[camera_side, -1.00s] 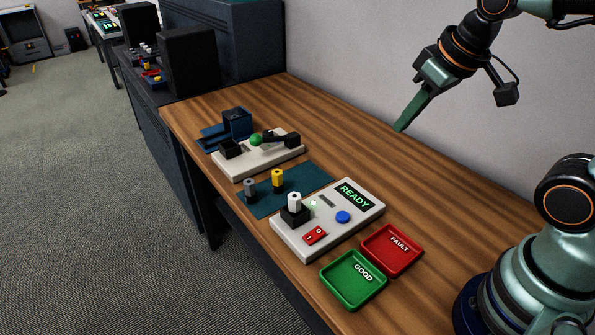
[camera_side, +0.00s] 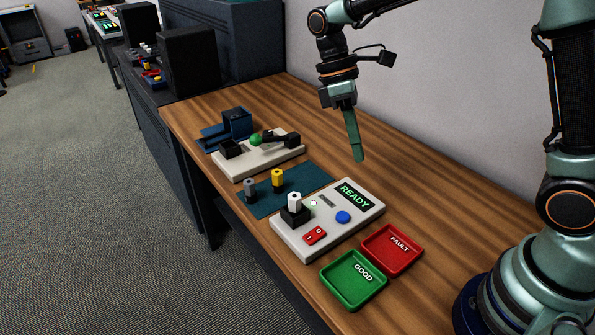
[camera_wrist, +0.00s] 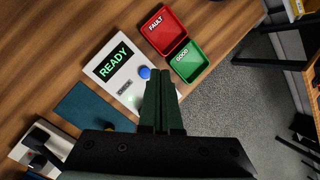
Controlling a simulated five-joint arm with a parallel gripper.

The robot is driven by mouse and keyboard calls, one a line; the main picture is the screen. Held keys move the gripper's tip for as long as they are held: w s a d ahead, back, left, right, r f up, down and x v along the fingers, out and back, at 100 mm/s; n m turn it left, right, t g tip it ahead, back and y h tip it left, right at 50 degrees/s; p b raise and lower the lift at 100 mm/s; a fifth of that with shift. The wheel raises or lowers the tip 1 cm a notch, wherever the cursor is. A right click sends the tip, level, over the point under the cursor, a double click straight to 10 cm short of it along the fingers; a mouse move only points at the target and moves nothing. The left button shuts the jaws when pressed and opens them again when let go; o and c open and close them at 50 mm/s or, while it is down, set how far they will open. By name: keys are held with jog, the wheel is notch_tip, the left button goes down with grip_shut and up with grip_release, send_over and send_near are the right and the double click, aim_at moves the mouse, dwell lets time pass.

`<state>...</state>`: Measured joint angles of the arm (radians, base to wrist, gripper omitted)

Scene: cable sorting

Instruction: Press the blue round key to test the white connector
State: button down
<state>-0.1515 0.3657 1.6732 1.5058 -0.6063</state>
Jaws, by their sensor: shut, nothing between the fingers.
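The blue round key (camera_side: 343,217) sits on the right part of the white tester (camera_side: 290,247), below its display (camera_side: 355,195), which reads READY. In the wrist view the key (camera_wrist: 144,72) shows just above my fingertips. The white connector (camera_side: 295,202) stands upright in a black socket (camera_side: 296,217) on the tester; in the wrist view I cannot see it. My gripper (camera_side: 360,160) is shut and empty, pointing down in the air above the back of the tester. Its two fingers (camera_wrist: 162,78) lie together in the wrist view.
A red FAULT tray (camera_side: 392,268) and a green GOOD tray (camera_side: 353,302) lie at the front. A grey connector (camera_side: 250,190) and a yellow connector (camera_side: 278,180) stand on a blue mat (camera_side: 318,174). A white fixture (camera_side: 232,172) with a black lever lies behind. The table's right side is bare.

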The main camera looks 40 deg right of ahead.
aim_at(339, 214)
jog(key=shift+w+a+f+n+g+h, duration=0.1)
jog(key=shift+a+f+n+g, duration=0.15)
jog(key=shift+f+n+g, duration=0.35)
jog(key=shift+w+a+f+n+g+h, duration=0.1)
jog(key=shift+a+f+n+g, duration=0.2)
jog(key=shift+f, duration=0.45)
jog(key=shift+w+a+f+n+g+h, duration=0.1)
jog(key=shift+a+f+n+g, duration=0.25)
jog(key=shift+f, duration=0.35)
jog(key=shift+d+f, duration=0.1)
jog(key=shift+f, duration=4.3)
jog(key=shift+f, duration=0.1)
jog(key=shift+f, duration=0.35)
jog(key=shift+f, duration=0.4)
jog(key=shift+r, duration=0.85)
